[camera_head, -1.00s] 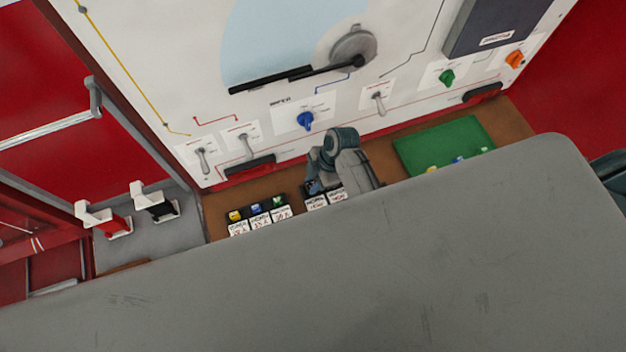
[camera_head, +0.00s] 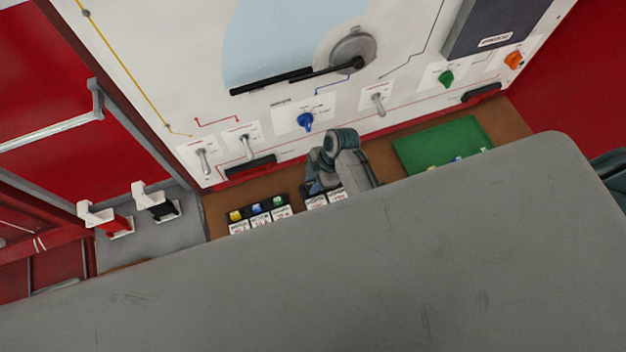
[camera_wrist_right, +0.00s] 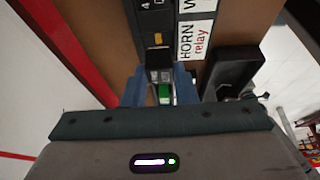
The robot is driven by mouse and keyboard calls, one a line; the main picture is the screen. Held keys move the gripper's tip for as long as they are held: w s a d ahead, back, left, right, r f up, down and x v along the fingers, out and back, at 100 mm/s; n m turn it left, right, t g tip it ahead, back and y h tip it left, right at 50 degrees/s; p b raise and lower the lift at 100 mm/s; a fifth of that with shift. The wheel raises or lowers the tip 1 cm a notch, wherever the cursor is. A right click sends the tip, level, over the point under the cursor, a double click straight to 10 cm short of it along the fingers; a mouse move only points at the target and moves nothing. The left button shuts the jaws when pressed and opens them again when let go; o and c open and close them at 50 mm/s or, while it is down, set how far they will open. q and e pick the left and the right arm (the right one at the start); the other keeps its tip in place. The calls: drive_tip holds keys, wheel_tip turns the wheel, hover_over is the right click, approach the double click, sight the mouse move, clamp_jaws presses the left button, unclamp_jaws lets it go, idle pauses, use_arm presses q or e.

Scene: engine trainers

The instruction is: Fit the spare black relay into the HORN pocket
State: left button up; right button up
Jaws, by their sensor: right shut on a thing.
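My right gripper (camera_head: 313,187) is above the brown shelf, by the white-labelled relay holders. In the right wrist view its blue fingers (camera_wrist_right: 160,88) are shut on a black relay (camera_wrist_right: 159,58) with a green part between the fingers. The HORN relay label (camera_wrist_right: 193,40) is just ahead and to the right of the relay. The black strip of pockets (camera_wrist_right: 151,18) runs beyond the relay; I cannot tell whether the relay touches it or sits in a pocket. The relay is hidden in the head view. My left gripper is not in view.
A black open tray (camera_wrist_right: 231,72) lies right of the fingers in the wrist view. Small yellow, blue and green-topped parts (camera_head: 256,208) stand in a row left of the gripper. A green mat (camera_head: 441,143) lies to the right. A large grey surface (camera_head: 330,270) hides the shelf's front.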

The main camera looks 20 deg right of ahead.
drive_tip(key=shift+f+b, duration=0.3)
drive_tip(key=shift+f, duration=0.9)
idle(1.0)
drive_tip(key=o, duration=1.5)
drive_tip(key=shift+r+p, duration=0.4)
drive_tip(key=shift+r, duration=3.6)
